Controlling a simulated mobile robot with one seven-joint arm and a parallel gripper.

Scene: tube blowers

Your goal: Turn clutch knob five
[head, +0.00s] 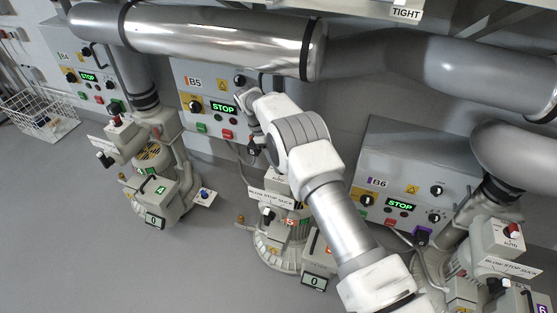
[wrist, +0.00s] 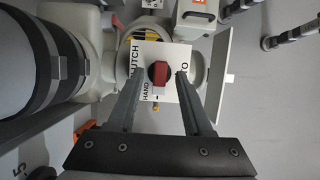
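The clutch knob (wrist: 159,74) shows in the wrist view as a red grip with a pale end, on a white plate (wrist: 178,55) lettered CLUTCH, HAND and a partly covered word ending in TO. My gripper (wrist: 158,82) is open, with one finger on each side of the knob. A gap seems to show on both sides; I cannot tell whether either finger touches it. In the head view, blower five (head: 273,250) stands in the middle below the B5 panel (head: 210,76). My arm hides its clutch knob and most of my gripper there.
The B5 display (head: 224,107) reads STOP. Blower four (head: 153,160) stands to the left and blower six (head: 478,262) to the right. A large grey pipe (head: 210,38) runs above. A wire basket (head: 40,113) is at far left. The lower-left floor is clear.

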